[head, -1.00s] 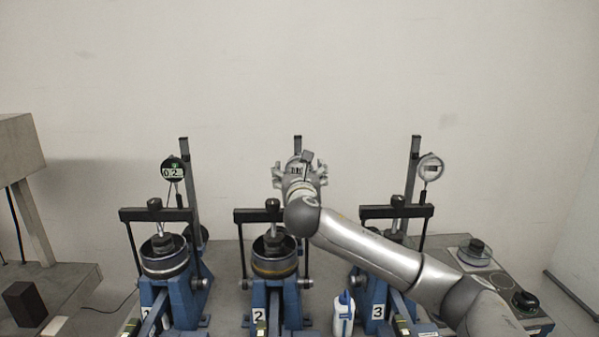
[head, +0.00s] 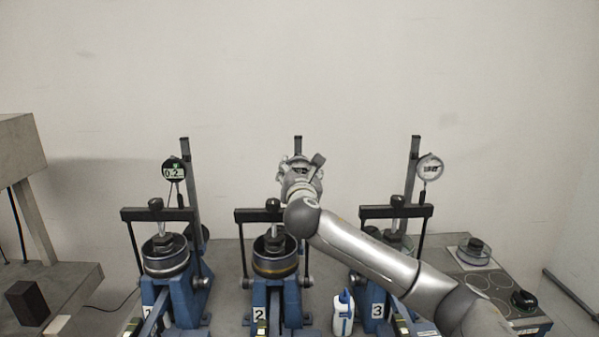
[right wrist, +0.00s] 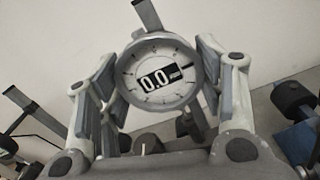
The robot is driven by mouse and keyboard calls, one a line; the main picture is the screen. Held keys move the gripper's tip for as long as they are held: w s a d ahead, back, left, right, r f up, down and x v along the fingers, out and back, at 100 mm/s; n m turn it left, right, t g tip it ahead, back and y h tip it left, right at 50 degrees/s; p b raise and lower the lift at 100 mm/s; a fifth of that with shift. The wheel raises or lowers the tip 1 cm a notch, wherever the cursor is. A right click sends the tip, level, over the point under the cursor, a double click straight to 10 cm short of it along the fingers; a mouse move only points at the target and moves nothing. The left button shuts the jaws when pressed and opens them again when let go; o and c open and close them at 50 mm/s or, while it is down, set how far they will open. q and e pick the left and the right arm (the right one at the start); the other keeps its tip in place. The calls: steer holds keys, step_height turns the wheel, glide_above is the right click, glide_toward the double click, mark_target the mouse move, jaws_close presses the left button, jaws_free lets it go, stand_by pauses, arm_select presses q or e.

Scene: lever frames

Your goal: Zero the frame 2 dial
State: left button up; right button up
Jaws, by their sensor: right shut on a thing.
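Frame 2 (head: 273,266) is the middle blue lever frame, marked with a "2" label. Its dial (right wrist: 157,76) shows in the right wrist view as a round white face with a dark display reading 0.0. My right gripper (head: 299,168) is up at the top of frame 2's post and mostly hides the dial in the head view. In the right wrist view its fingers (right wrist: 155,70) stand on both sides of the dial and are shut on its rim. My left gripper is not in view.
Frame 1 (head: 168,262) stands to the left, its dial (head: 174,169) reading about 0.2. Frame 3 (head: 376,300) stands to the right with its own dial (head: 430,168), partly behind my right arm. A white bottle (head: 343,314) stands between frames 2 and 3.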

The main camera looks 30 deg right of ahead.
steer(key=o, duration=1)
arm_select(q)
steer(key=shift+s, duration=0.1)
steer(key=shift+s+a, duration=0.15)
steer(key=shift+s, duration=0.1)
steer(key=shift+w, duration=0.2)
arm_select(e)
steer(key=v, duration=1.2)
steer(key=shift+f, duration=0.1)
